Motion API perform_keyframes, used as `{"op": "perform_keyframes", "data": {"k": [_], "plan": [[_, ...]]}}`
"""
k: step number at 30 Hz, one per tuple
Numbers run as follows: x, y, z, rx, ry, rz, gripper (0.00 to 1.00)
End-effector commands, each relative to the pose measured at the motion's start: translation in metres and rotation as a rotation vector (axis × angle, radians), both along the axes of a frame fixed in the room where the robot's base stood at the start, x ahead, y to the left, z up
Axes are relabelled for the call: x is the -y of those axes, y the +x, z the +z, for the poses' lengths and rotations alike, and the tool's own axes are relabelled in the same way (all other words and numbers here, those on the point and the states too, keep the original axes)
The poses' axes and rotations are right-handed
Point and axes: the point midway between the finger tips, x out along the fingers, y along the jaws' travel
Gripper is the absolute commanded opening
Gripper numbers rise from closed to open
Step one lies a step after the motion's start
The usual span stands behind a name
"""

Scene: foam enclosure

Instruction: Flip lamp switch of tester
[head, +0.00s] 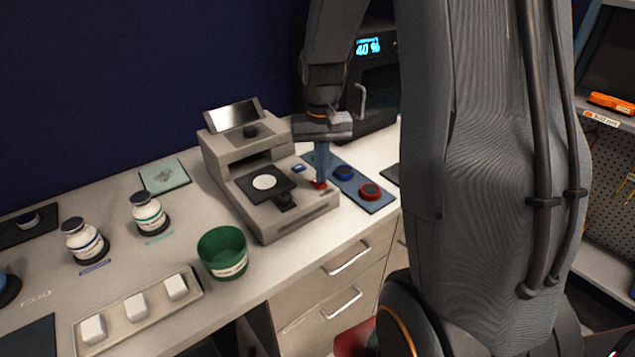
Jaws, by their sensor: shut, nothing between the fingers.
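A blue mat (350,180) with a blue cap and a red cap lies right of the tester. A green cup (222,254) stands in front left. Two white bottles (150,214) and a tray of white blocks (139,308) are further left. A dark device with a lit display (368,46) stands behind.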

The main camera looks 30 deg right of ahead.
Motion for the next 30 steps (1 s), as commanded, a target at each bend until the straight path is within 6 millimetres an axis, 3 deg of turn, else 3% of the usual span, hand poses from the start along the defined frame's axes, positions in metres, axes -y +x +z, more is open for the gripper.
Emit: {"op": "perform_keyframes", "data": {"k": [30], "plan": [[0.0000,-0.0001,-0.0094,-0.001,0.000,0.000,0.00]]}}
